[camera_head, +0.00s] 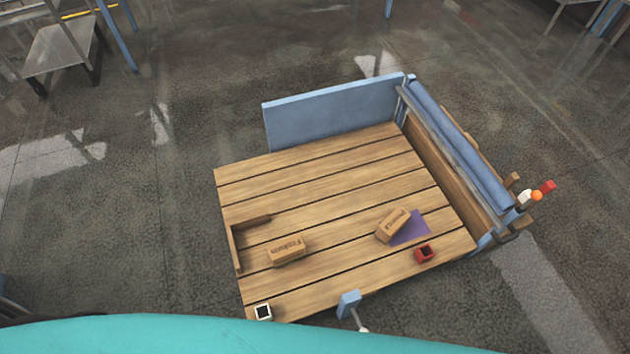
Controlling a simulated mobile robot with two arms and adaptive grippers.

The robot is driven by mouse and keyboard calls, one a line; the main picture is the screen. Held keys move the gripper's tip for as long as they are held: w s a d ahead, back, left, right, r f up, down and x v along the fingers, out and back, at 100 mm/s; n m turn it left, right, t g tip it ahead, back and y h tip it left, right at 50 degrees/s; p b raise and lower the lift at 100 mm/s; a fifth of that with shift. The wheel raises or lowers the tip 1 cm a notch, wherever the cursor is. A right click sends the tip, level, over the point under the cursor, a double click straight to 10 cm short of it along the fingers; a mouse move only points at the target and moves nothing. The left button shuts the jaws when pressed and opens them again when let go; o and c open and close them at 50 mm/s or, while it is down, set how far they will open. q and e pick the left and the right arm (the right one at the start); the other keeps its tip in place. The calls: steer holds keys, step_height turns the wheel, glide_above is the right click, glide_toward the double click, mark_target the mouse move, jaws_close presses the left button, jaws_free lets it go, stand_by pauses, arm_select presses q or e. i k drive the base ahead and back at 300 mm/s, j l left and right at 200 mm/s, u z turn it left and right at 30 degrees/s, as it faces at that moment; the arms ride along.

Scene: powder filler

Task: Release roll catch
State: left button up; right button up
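A long blue roll (455,142) lies along the right side of a wooden plank table, beside a grey rail. At its near right end are small parts: a white piece (524,196), an orange ball-like piece (537,195) and a red tip (548,186). I cannot tell which of these, if any, is the roll catch, or whether it is engaged. A blue block with a light rod and a white knob (349,303) is at the table's near edge. Neither of my grippers is in view.
A blue panel (333,112) stands at the back. Surrounding floor is mostly clear.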

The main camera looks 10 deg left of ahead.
mark_target(534, 195)
steer(key=z, duration=1.45)
